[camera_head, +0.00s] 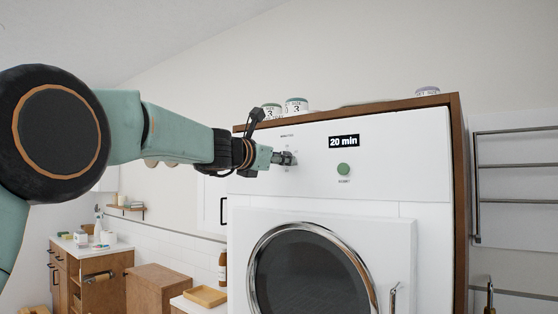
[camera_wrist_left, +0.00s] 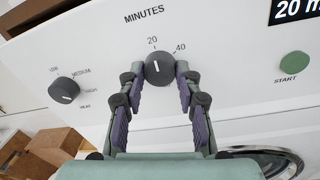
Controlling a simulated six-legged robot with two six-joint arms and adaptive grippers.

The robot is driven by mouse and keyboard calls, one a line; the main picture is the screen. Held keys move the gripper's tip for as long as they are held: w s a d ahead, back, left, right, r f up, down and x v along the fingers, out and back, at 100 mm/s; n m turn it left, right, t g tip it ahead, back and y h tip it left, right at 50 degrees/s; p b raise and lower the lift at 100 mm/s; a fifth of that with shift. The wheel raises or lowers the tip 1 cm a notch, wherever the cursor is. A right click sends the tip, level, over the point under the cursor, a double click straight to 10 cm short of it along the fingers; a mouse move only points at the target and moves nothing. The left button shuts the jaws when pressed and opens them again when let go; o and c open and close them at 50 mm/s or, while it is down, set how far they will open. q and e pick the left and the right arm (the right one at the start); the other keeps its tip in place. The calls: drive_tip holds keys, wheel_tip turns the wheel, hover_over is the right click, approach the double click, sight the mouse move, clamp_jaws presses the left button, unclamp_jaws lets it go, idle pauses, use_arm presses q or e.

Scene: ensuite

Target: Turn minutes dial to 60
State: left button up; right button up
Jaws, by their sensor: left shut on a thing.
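The minutes dial (camera_wrist_left: 159,69) is a dark round knob with a white pointer line on the white machine's panel. In the left wrist view its pointer is near the 20 mark, with 40 printed to its upper right; no 60 mark is visible. My left gripper (camera_wrist_left: 160,80) is shut on the dial, one finger at each side. In the head view my left gripper (camera_head: 290,158) reaches the panel and hides the dial. The display (camera_head: 344,141) reads "20 min". My right gripper is not in view.
A green start button (camera_head: 343,169) sits right of the dial, below the display. A second dark knob (camera_wrist_left: 63,90) is left of the dial. The round glass door (camera_head: 310,275) is below. A towel rail (camera_head: 515,185) stands at right.

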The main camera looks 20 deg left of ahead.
use_arm(q)
drive_tip(key=shift+w+f+m+h+b, duration=0.25)
drive_tip(key=shift+m+b, duration=1.35)
drive_tip(key=shift+m, duration=2.45)
drive_tip(key=shift+s+m+h+b, duration=0.3)
drive_tip(key=shift+m+b, duration=1.3)
drive_tip(key=shift+m, duration=2.5)
drive_tip(key=shift+w+f+m+h+b, duration=0.15)
drive_tip(key=shift+m+h+b, duration=0.3)
drive_tip(key=shift+m+b, duration=2.4)
drive_tip(key=m+p, duration=0.2)
drive_tip(key=shift+m, duration=0.4)
drive_tip(key=o, duration=1.1)
drive_tip(key=shift+s+r, duration=0.2)
drive_tip(key=shift+o, duration=0.3)
drive_tip(key=shift+w+a, duration=0.1)
